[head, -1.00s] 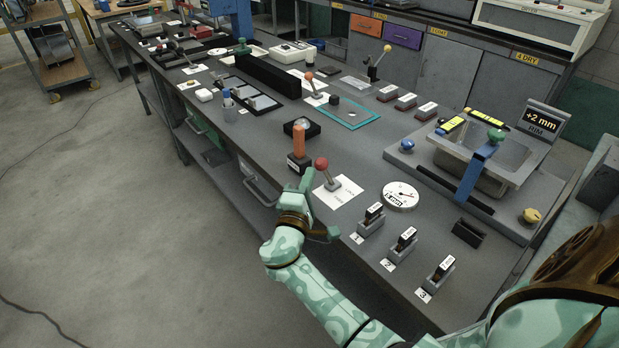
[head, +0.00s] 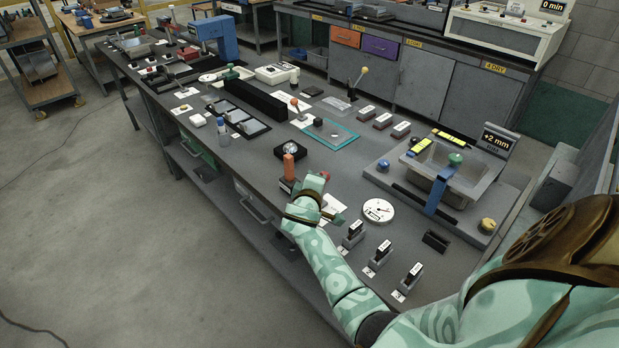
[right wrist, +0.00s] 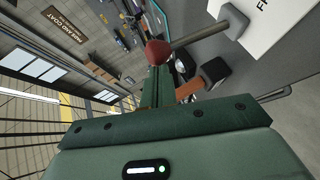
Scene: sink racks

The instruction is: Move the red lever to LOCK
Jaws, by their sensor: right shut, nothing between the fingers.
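The red lever's round knob (head: 325,175) shows just beyond my right gripper (head: 315,183) in the head view, which hides most of its shaft. In the right wrist view the red knob (right wrist: 157,53) is at the tips of my right gripper (right wrist: 157,74). Its grey shaft runs up and right to a pivot by a white label (right wrist: 268,22), on which only the start of a word shows. The right fingers are shut with nothing between them. I cannot tell whether they touch the knob. My left gripper is out of view.
An orange upright handle (head: 289,167) on a dark base stands close left of my right gripper. A round white dial (head: 378,210) and several small stamp-like blocks on grey stands (head: 354,233) are to the right. A black long box (head: 257,103) lies farther back.

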